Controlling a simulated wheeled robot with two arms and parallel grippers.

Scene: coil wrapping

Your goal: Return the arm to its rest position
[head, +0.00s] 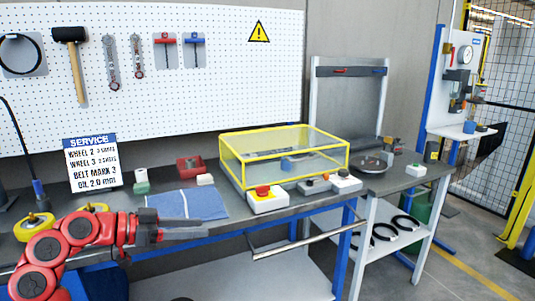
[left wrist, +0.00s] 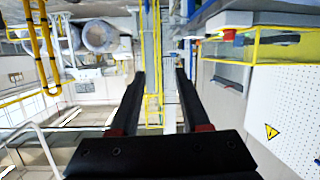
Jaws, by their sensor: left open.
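My left arm (head: 90,232), red with dark joints, reaches in from the lower left in the head view, in front of the workbench. Its left gripper (head: 207,228) points right, in front of the blue cloth (head: 198,205) near the bench's front edge. The left gripper also shows in the left wrist view (left wrist: 160,75), its two dark fingers apart with nothing between them. My right arm and gripper are not in view.
On the bench (head: 235,226) stand a yellow-framed clear case (head: 320,156), a red-button box (head: 266,199), a red tray (head: 190,165) and a service sign (head: 92,162). A metal rail (head: 300,240) runs along the front. Tools hang on the white pegboard (head: 230,80).

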